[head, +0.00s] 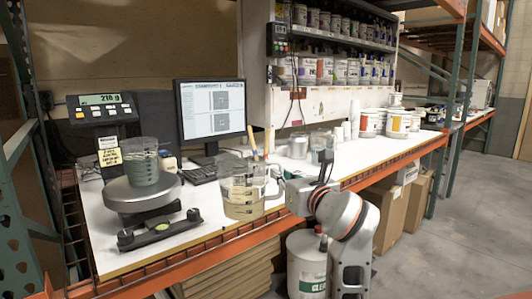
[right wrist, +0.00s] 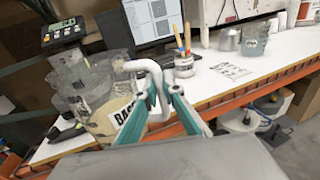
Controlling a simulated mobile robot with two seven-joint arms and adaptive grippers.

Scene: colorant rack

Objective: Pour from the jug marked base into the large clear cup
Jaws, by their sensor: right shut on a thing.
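The jug marked base (head: 241,196) is clear, with a pale beige liquid low inside. It is held about upright above the front edge of the bench, right of the scale. Its label and beige content also show in the right wrist view (right wrist: 104,117). My right gripper (right wrist: 160,100) is shut on the jug's handle; in the head view the gripper (head: 285,190) is at the jug's right side. The large clear cup (head: 142,163) stands upright on the round scale pan, left of and apart from the jug. Something grey-green shows in its lower part. My left gripper is not in view.
The scale (head: 142,196) has a raised lit display (head: 99,99). A dark tool with a green spot (head: 160,229) lies before it. A monitor (head: 211,110) and keyboard stand behind. A brush pot (right wrist: 184,65) stands behind the jug.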

